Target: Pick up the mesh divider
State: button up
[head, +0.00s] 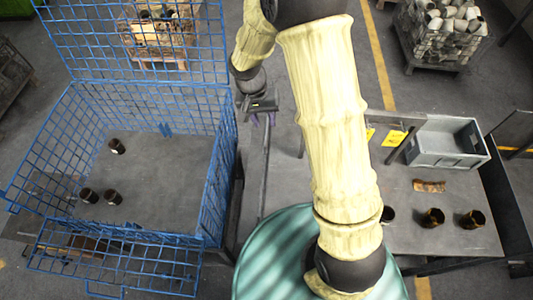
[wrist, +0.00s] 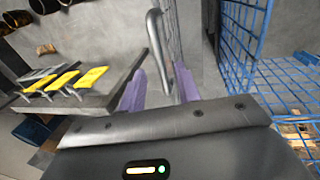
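The mesh divider (wrist: 156,45) shows in the wrist view as a grey tube frame with grey mesh beside it, seen nearly edge-on. In the head view a thin dark upright edge (head: 266,165) between the blue cage and the table appears to be the same divider. My gripper (head: 262,119) is above its far end in the head view. In the wrist view its two purple fingers (wrist: 160,88) are apart, with the tube frame running between them. I cannot tell whether either finger touches the tube.
The blue mesh cage (head: 165,238) on the left holds a few dark metal cups. On the right, a table (head: 410,215) carries a grey bin (head: 440,160), yellow-marked items (head: 394,138) and several brown parts. A teal round surface (head: 255,260) is at the front.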

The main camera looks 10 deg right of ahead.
aim_at(266, 128)
jog(key=shift+d+f+p, duration=0.1)
jog(key=shift+f+p, duration=0.45)
jog(key=shift+p, duration=0.05)
jog(key=shift+d+f+p, duration=0.2)
jog(key=shift+f+p, duration=0.25)
jog(key=shift+f, duration=0.6)
jog(key=shift+d+f+p, duration=0.15)
jog(key=shift+f+p, duration=0.25)
jog(key=shift+f, duration=0.6)
jog(key=shift+r, duration=0.1)
grip_shut()
